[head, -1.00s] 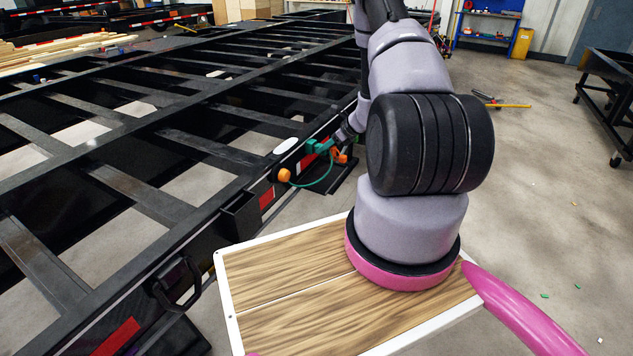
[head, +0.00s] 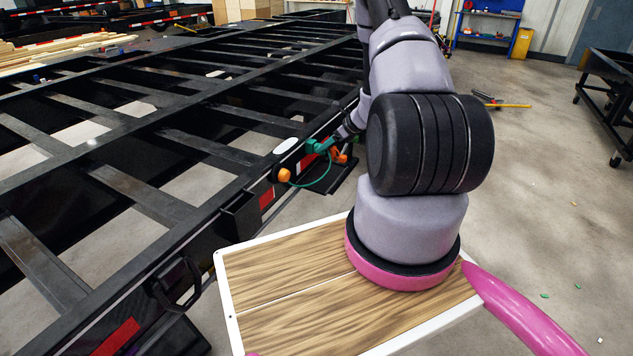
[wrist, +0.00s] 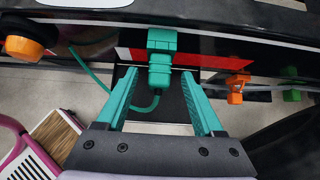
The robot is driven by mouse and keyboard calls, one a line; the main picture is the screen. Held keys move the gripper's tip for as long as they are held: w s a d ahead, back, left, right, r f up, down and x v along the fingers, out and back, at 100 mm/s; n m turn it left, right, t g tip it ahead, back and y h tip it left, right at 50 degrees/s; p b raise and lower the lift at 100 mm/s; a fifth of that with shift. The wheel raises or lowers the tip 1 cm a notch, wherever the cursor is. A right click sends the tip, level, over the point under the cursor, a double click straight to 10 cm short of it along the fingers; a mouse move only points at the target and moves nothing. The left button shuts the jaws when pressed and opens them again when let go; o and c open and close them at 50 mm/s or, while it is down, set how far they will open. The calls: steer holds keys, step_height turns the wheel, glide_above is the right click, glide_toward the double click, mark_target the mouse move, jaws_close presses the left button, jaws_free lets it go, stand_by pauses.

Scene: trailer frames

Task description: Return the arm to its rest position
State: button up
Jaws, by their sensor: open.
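My gripper (wrist: 158,80) is open in the wrist view, its two teal fingers spread wide. A teal plug (wrist: 160,66) sits on the trailer's side rail, between and just beyond the fingers, with visible gaps to both. A green cable (wrist: 98,78) loops from the plug's lower end to the left. In the head view the plug (head: 318,146) shows at the rail and the cable hangs below it. My arm reaches forward to the rail there; the fingers are too small to tell from the plug.
The black trailer frame (head: 170,140) fills the left. An orange round lamp (wrist: 24,46) is left of the plug, and an orange connector (wrist: 238,86) and green one (wrist: 291,95) are right. Open floor (head: 545,220) lies right; a dark cart (head: 610,100) stands at far right.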

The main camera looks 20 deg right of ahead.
steer(key=v, duration=0.9)
steer(key=s+a+r+n+g, duration=0.15)
steer(key=a+r+n, duration=0.3)
steer(key=r, duration=0.45)
steer(key=s+a+r+n+y, duration=0.1)
steer(key=s+a+r+n, duration=0.2)
steer(key=a+r, duration=0.4)
steer(key=s+a+r+n+g, duration=0.15)
steer(key=a+r+n, duration=0.25)
steer(key=r, duration=0.6)
steer(key=s+a+r+n+t+h, duration=0.1)
steer(key=s+a+r+n+h, duration=0.1)
steer(key=s+r+n, duration=0.4)
steer(key=s+a+r+n+t+h, duration=0.2)
steer(key=s+a+r+n, duration=0.2)
steer(key=s, duration=1.2)
step_height(320, 180, up, 4)
steer(key=n, duration=0.3)
steer(key=shift+f, duration=0.2)
